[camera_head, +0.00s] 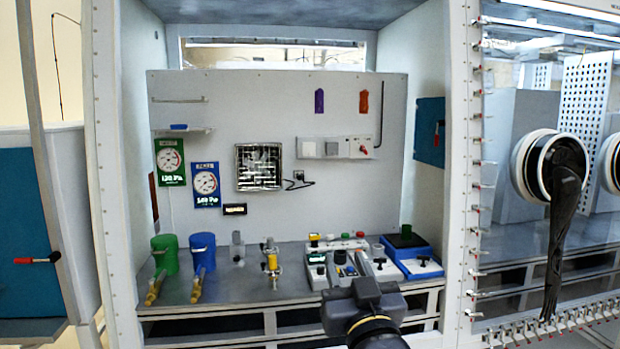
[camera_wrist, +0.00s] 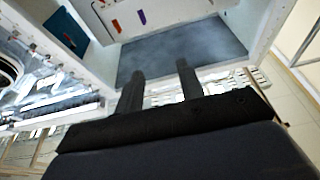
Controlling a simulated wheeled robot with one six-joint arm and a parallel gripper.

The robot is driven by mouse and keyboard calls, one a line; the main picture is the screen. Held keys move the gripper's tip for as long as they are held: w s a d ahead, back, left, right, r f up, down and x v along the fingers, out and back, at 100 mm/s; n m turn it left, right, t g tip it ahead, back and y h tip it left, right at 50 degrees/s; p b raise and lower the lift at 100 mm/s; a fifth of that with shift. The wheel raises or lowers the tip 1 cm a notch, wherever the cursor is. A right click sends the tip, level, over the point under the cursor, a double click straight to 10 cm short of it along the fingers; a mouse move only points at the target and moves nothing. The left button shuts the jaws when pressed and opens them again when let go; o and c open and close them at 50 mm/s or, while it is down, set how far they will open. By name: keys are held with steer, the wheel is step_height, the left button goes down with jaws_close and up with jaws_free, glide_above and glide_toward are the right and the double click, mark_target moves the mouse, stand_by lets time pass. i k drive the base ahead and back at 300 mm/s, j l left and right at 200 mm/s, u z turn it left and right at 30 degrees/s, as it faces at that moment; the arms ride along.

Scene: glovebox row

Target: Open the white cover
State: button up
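On the back wall of the bay is a white switch and socket panel (camera_head: 334,148) with square whitish covers, one at its left end (camera_head: 309,149) and one beside it (camera_head: 332,148). I cannot tell for certain which piece is the white cover; all appear closed. My gripper (camera_wrist: 159,78) shows in the wrist view with its two dark fingers apart and nothing between them. In the head view my arm end (camera_head: 366,292) is low in front of the bench, well short of the panel; its fingertips are hard to make out.
A steel bench (camera_head: 215,284) carries a green canister (camera_head: 164,254), a blue canister (camera_head: 203,252), a yellow fitting (camera_head: 272,262), button boxes (camera_head: 345,264) and a blue device (camera_head: 408,256). A gloved window stands right. Space above the bench is clear.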

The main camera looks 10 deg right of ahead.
mark_target(309, 149)
steer(key=i+l, duration=0.15)
steer(key=i, duration=0.6)
steer(key=i+l, duration=0.15)
steer(key=i, duration=0.6)
steer(key=i+l, duration=0.1)
steer(key=i, duration=0.65)
